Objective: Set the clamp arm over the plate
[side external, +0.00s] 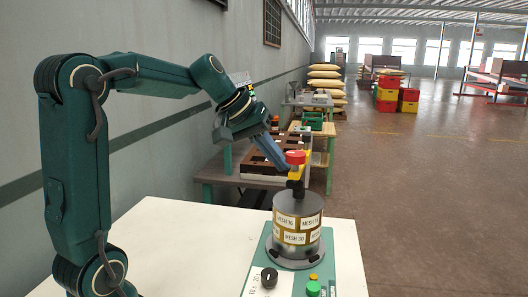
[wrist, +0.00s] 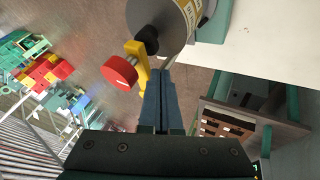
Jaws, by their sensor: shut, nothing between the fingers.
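The clamp arm (side external: 297,174) is a yellow bar with a red knob (side external: 295,157) and a black part. In the side external view it shows at the top of the labelled drum stack (side external: 298,229); in the wrist view the yellow bar (wrist: 141,64) shows beside the stack's rim. I cannot tell whether it lies over the top or behind it. The plate cannot be clearly picked out. My gripper (side external: 288,170) is shut and empty, its fingertips (wrist: 158,73) close beside the yellow bar. Whether they touch it is unclear.
The stack stands on a green base with a black dial (side external: 269,277) and a green button (side external: 313,288), on a white table (side external: 165,240). A bench with a brown crate (side external: 262,158) stands behind. Red and yellow crates (side external: 387,94) are far off across open floor.

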